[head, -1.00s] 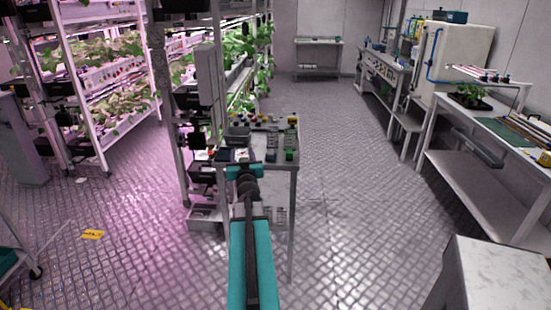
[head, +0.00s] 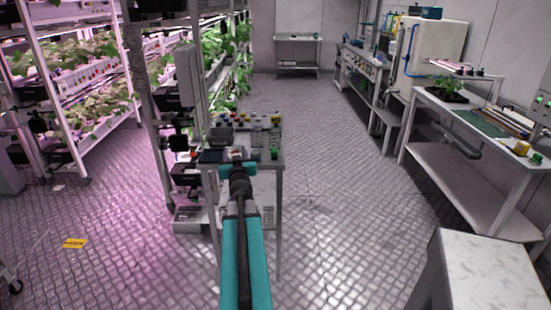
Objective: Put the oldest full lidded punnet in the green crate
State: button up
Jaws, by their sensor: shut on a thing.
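My arm reaches forward from the bottom middle, and its teal wrist ends over the small grey bench. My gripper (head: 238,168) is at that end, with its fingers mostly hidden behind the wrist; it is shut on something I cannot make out. No lidded punnet can be told for sure at this size, and no dates can be read. The green crate is not in view now.
The small bench (head: 265,163) carries several small coloured items beside a grey post. Plant racks (head: 75,90) stand left. A long worktable (head: 450,180) and a pale block-like surface (head: 495,262) stand right. A yellow floor marker (head: 75,243) lies left. The middle aisle floor is clear.

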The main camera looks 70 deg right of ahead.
jog(key=s+d+r+m+g+p, duration=0.1)
jog(key=s+d, duration=0.1)
jog(key=s, duration=0.5)
jog(key=s+d+r+m+g+h, duration=0.1)
jog(key=s+d+g, duration=0.1)
jog(key=s, duration=0.6)
jog(key=shift+d+r+h+p, duration=0.3)
jog(key=shift+d+p, duration=0.1)
jog(key=shift+d, duration=0.35)
jog(key=shift+d, duration=0.1)
jog(key=shift+s+f+b+x, duration=0.1)
jog(key=shift+f+b+x, duration=0.15)
jog(key=shift+x, duration=2.25)
jog(key=shift+s+f+b+x, duration=0.15)
jog(key=shift+f+x, duration=0.1)
jog(key=shift+x, duration=2.25)
jog(key=shift+f+b+x, duration=0.2)
jog(key=shift+f+x, duration=0.05)
jog(key=shift+x, duration=2.2)
jog(key=shift+d, duration=0.15)
jog(key=shift+w+d, duration=0.15)
jog(key=shift+d, duration=0.25)
jog(key=shift+f+b, duration=1.45)
jog(key=shift+f, duration=0.35)
jog(key=shift+f+b, duration=0.45)
jog(key=shift+f, duration=0.15)
jog(key=o, duration=1.1)
